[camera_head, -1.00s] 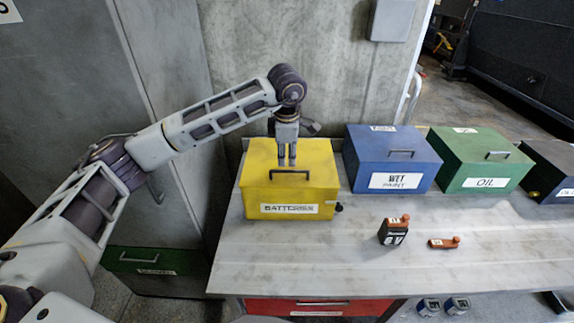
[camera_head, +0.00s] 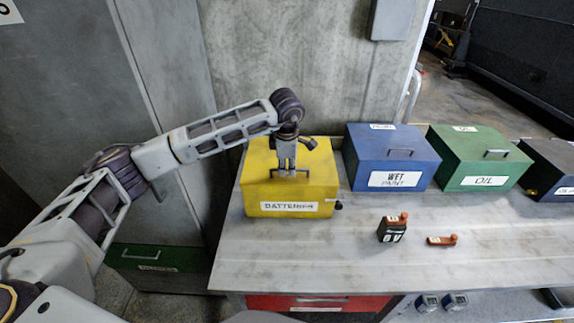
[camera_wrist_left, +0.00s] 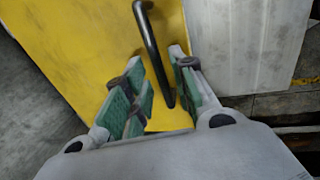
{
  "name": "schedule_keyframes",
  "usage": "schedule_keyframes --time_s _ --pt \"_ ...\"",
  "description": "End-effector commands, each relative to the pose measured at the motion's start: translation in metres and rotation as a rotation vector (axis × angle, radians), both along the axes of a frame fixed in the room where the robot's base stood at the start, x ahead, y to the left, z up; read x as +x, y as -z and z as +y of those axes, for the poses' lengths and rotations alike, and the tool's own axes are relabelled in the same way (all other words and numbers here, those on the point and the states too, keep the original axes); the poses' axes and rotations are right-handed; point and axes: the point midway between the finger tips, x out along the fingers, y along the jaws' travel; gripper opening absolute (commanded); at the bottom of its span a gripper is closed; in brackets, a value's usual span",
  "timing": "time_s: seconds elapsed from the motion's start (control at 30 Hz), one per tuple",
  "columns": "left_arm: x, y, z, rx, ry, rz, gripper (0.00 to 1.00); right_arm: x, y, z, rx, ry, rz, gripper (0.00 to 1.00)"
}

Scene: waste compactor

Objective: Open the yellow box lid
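The yellow box (camera_head: 262,190) labelled BATTERIES stands on the bench with its lid closed. Its dark bar handle (camera_head: 275,171) is on the lid near the front edge, partly hidden by my gripper. My left gripper (camera_head: 287,172) points down at the handle from above. In the left wrist view the two green-padded fingers (camera_wrist_left: 160,92) are apart, and the black handle (camera_wrist_left: 152,50) runs between them with gaps visible on both sides. The yellow lid (camera_wrist_left: 80,40) lies beneath. My right gripper is not in view.
A blue WET PAINT box (camera_head: 388,160), a green OIL box (camera_head: 478,160) and a dark box (camera_head: 552,168) stand to the right. A black-and-orange battery (camera_head: 392,229) and a small orange item (camera_head: 441,240) lie on the bench (camera_head: 300,255). A concrete wall (camera_head: 300,60) is behind.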

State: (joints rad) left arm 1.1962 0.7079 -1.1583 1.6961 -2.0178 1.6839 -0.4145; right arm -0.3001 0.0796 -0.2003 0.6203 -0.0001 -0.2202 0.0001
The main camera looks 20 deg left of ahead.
Motion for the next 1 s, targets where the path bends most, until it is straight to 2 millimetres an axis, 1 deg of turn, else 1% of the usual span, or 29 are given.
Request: schedule_keyframes --time_s 0.03,0.13,0.17,0.5,0.67,0.87,1.0 --pt "0.000 0.000 0.000 0.000 0.000 0.000 0.15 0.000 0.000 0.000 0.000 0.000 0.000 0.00" --pt "0.000 0.000 0.000 0.000 0.000 0.000 0.02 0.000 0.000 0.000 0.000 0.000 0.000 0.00" --pt "0.000 0.000 0.000 0.000 0.000 0.000 0.00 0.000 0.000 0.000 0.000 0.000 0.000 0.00" --pt "0.000 -0.001 0.000 0.000 0.000 -0.001 0.00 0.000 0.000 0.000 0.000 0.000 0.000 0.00" --pt "0.002 -0.005 0.000 0.000 0.000 -0.002 0.00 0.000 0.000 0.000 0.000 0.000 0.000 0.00" --pt "0.007 -0.020 0.002 0.000 -0.002 -0.004 0.00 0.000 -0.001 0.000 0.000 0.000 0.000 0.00" --pt "0.014 -0.039 0.004 0.000 -0.002 -0.006 0.00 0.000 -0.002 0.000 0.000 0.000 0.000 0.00"
